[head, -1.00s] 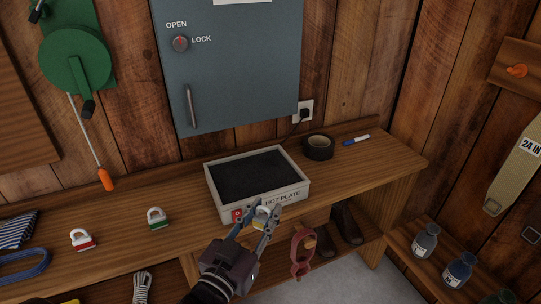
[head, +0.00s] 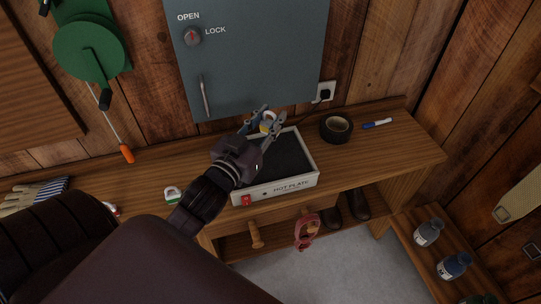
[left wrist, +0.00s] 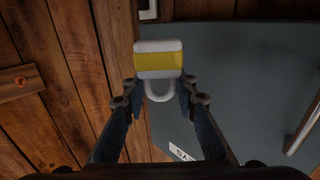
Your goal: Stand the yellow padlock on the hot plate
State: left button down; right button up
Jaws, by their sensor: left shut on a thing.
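The yellow padlock (head: 267,126), white with a yellow band and a pale shackle, is held at the tips of my left gripper (head: 269,117). In the left wrist view the padlock (left wrist: 159,60) has its shackle between the two fingertips (left wrist: 159,88), with its body beyond them. The hot plate (head: 290,187) is a pale box with a dark top and a red switch on the bench. The padlock appears over its back edge in the head view; its height above the plate is unclear. My arm covers the plate's left part. My right gripper is not in view.
Black tape (head: 336,128) and a blue marker (head: 377,123) lie right of the plate. The grey cabinet (head: 250,60) hangs on the wall behind. A cable runs to the wall socket (head: 325,92).

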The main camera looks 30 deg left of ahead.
pick_arm(q)
notch_tip(320, 180, down, 14)
jog(key=shift+f+b, duration=0.1)
jog(key=shift+b, duration=0.75)
jog(key=shift+f, duration=0.1)
jog(key=c, duration=1.5)
grip_release()
jog(key=shift+c, duration=0.2)
jog(key=s+d+b, duration=0.1)
jog(key=s, duration=1.1)
